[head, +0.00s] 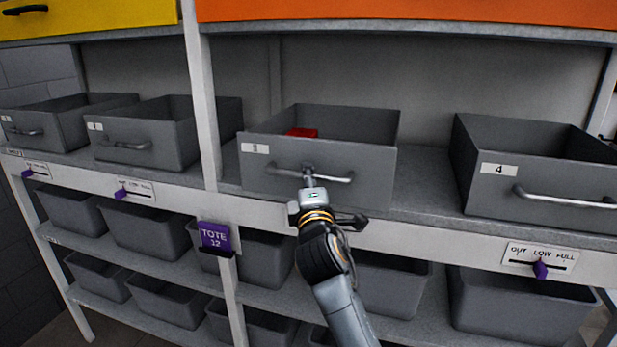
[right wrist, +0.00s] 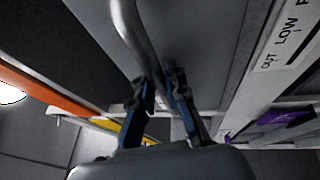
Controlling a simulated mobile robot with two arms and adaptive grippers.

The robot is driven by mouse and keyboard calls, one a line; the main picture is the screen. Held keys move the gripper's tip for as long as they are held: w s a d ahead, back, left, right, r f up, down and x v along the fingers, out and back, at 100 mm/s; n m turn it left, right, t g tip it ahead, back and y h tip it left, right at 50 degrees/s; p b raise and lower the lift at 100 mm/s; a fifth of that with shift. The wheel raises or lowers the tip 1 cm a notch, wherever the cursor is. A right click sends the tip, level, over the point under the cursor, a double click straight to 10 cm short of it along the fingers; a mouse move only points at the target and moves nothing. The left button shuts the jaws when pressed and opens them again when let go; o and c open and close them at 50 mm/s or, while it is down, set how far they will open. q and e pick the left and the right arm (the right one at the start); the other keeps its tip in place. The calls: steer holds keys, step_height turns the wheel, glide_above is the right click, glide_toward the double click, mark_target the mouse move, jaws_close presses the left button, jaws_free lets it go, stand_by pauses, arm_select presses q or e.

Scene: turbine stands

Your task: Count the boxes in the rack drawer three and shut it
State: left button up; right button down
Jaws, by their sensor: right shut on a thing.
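The grey drawer three (head: 318,185) is in the middle of the rack shelf in the head view, pulled out with its open top showing. A white label (head: 255,148) sits at its upper left; its number is too small to read surely. A red box (head: 302,132) shows inside near the back; the front wall hides the drawer floor. My right gripper (head: 309,178) is shut on the drawer's metal handle (head: 338,179). In the right wrist view, the fingers (right wrist: 160,88) close around the handle bar (right wrist: 130,30). My left gripper is not in view.
Drawer four (head: 475,195) stands to the right, drawer two (head: 140,150) and another drawer (head: 50,133) to the left. OUT-LOW-FULL slider plates (head: 540,257) line the shelf edge. A purple TOTE 12 tag (head: 215,237) hangs on the post. Grey totes (head: 385,285) fill lower shelves.

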mark_target(315, 170)
steer(key=w, duration=0.2)
steer(key=w+d, duration=0.1)
steer(key=w, duration=0.1)
steer(key=shift+d, duration=0.25)
steer(key=shift+r, duration=0.1)
steer(key=c, duration=1.5)
jaws_free()
steer(key=shift+o, duration=0.8)
steer(key=shift+w, duration=0.15)
